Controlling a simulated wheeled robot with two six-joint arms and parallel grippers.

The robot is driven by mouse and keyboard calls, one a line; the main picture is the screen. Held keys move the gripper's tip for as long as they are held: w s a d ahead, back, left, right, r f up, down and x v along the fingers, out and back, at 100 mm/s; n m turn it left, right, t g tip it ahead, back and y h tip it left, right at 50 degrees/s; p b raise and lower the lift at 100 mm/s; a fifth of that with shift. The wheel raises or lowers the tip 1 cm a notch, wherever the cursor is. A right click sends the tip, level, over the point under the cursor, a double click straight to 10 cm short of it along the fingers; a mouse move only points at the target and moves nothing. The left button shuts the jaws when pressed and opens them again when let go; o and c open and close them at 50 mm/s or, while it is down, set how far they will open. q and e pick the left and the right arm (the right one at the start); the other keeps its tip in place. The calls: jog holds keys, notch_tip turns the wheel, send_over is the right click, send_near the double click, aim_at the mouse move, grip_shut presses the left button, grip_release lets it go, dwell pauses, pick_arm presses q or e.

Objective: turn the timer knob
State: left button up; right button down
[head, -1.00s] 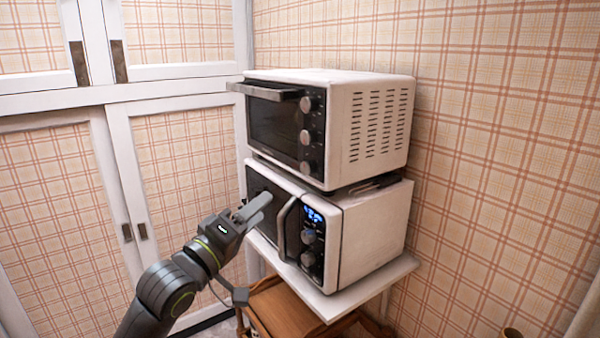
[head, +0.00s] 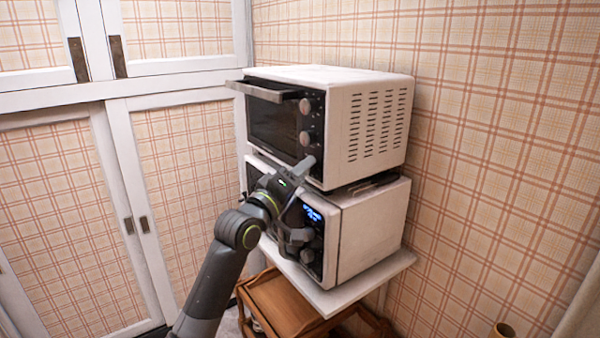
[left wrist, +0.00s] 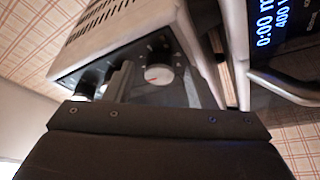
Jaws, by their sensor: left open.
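A white toaster oven (head: 368,125) with a dark front stands on a white microwave (head: 370,230). Its upper knob (head: 305,105) and middle knob (head: 304,138) show in the head view. In the left wrist view that round, light knob (left wrist: 157,74) with a red mark appears between the open fingers. I cannot tell whether they touch it. Another knob (left wrist: 85,90) shows farther left there. No label marks which knob is the timer. My right gripper is not in view.
The microwave's lit display (head: 312,214) and handle are just below my left gripper. The oven door handle (head: 270,90) juts out at the upper left. A white shelf (head: 345,290) carries the microwave, above a wooden cart (head: 280,308). White cabinets (head: 100,200) stand left.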

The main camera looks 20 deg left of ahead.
pick_arm(q)
jog(key=c, duration=1)
jog(key=shift+o, duration=0.2)
jog(key=shift+w+a+f+m+h+b, duration=0.1)
jog(key=shift+m+h+b, duration=0.85)
jog(key=shift+m+b, duration=1.6)
jog(key=shift+w+a+f+m+h+b, duration=0.1)
jog(key=shift+m+h+b, duration=1.1)
jog(key=shift+b, duration=2.45)
jog(key=shift+a+f+m+h+b, duration=0.1)
jog(key=shift+m+h+b, duration=0.55)
jog(key=shift+m+b, duration=2.05)
jog(key=shift+n+b, duration=0.4)
jog(key=shift+n, duration=0.05)
jog(key=o, duration=1)
jog(key=shift+c, duration=0.2)
